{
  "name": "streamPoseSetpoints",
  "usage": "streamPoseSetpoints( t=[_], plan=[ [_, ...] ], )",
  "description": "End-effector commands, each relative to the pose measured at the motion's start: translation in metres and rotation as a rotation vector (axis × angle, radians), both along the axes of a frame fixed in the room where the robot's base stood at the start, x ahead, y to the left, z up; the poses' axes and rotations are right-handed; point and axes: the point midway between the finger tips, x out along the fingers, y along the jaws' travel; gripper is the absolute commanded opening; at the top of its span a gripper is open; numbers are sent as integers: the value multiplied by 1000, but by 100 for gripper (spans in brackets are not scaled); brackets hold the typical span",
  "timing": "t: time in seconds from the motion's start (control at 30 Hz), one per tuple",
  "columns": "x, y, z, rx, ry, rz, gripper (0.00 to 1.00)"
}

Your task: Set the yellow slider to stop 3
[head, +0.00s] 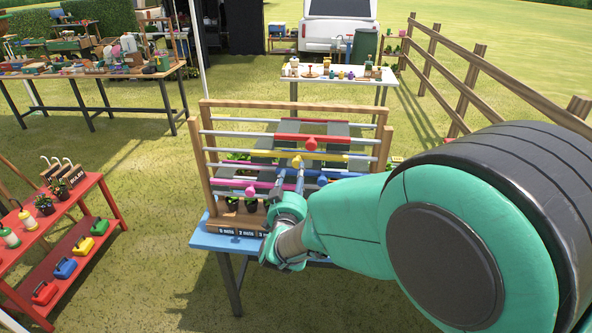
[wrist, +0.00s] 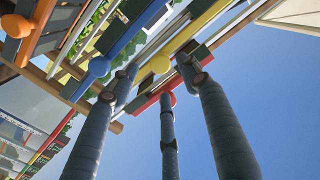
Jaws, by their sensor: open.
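The yellow slider (head: 297,161) is a round knob on a yellow bar, on one of the rails of a wooden frame (head: 204,170). It sits right of the frame's middle in the head view. The yellow knob also shows in the wrist view (wrist: 160,63). My gripper (head: 289,176) is open, with its fingers reaching toward the yellow knob. In the wrist view the knob appears in the gap between the fingertips (wrist: 157,72). I cannot tell whether any finger touches it. My arm hides the right part of the lower rails.
Red (head: 309,142), blue (head: 322,180) and pink (head: 250,191) sliders are on neighbouring rails. A red shelf (head: 78,205) stands left, a wooden fence (head: 465,90) right.

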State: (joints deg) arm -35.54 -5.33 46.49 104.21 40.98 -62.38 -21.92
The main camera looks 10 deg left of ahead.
Motion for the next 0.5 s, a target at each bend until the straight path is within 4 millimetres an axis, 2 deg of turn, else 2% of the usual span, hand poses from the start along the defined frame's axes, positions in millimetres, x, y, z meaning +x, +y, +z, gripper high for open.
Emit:
streamPoseSetpoints(
  t=[0.1,0.2,0.5],
  plan=[
    [-19,1,1,0,-1,2,47],
    [-31,1,0,0,0,1,47],
    [-45,0,0,0,0,0,47]
  ],
)
